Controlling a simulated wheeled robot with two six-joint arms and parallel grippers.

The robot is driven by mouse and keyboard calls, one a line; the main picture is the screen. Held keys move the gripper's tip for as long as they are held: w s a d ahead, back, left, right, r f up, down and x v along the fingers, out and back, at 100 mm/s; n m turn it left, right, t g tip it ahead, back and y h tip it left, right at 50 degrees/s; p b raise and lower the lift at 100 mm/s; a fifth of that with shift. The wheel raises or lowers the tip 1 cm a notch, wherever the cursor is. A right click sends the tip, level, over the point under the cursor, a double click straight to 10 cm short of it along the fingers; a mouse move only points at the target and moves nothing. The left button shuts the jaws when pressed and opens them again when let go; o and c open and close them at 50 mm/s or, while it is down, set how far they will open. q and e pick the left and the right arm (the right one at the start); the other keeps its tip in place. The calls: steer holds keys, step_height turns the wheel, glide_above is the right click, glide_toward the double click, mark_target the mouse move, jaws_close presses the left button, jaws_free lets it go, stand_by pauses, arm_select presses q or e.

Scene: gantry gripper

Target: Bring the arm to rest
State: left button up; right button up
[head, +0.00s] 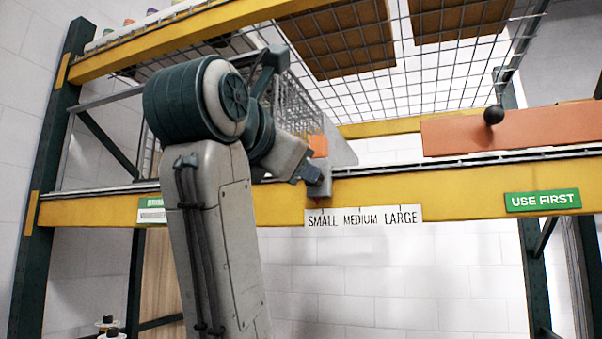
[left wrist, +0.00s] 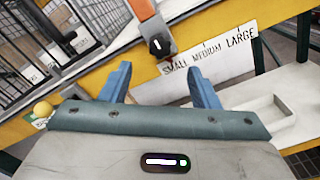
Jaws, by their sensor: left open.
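My left arm rises from the bottom of the head view, and its gripper (head: 306,174) is at the yellow beam, close to an orange and grey piece (head: 318,148) above the SMALL MEDIUM LARGE label (head: 364,217). In the left wrist view my left gripper (left wrist: 160,82) has its two blue fingers apart, with nothing between them. A black knob (left wrist: 159,44) at the foot of the orange piece (left wrist: 141,9) sits just beyond the fingertips, apart from them in the picture. The label (left wrist: 213,58) lies past the right finger. My right gripper is not in view.
The yellow shelf beam (head: 462,189) runs across, with a green USE FIRST sign (head: 542,199). A wire basket (head: 293,103) stands behind my wrist. An orange panel with a black ball knob (head: 494,115) is at the right. The space below the beam, right of my arm, looks clear.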

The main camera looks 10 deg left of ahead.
arm_select(q)
steer(key=shift+v, duration=0.95)
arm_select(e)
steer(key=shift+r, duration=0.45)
arm_select(q)
steer(key=shift+f, duration=0.1)
